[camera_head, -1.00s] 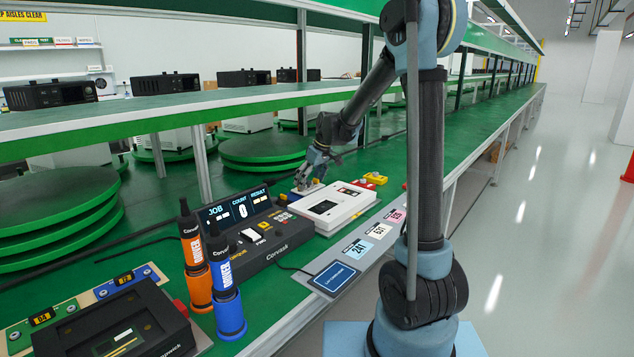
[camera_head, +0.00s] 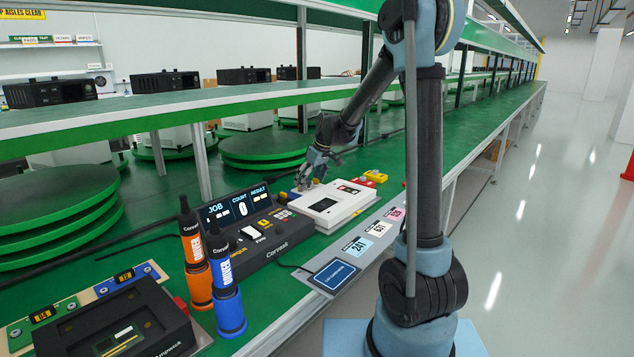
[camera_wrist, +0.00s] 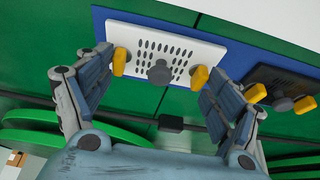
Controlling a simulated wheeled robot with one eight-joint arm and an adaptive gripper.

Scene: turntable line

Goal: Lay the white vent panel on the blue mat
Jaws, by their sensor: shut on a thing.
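The white vent panel (camera_wrist: 164,50) shows in the wrist view, with rows of dark holes, a grey knob in the middle and yellow pieces near both ends. My gripper (camera_wrist: 155,62) has one finger at each yellow piece and is shut on the panel. The blue mat (camera_wrist: 240,55) shows around and behind the panel. The panel overlaps it in the picture; I cannot tell whether they touch. In the head view my gripper (camera_head: 310,183) is low behind the white box, and the panel and mat are mostly hidden there.
A dark panel (camera_wrist: 262,76) with yellow pieces lies beside the white one over the blue. In the head view the white box (camera_head: 332,203), the black console (camera_head: 250,232) and two bottles, orange (camera_head: 197,275) and blue (camera_head: 229,300), stand on the green bench.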

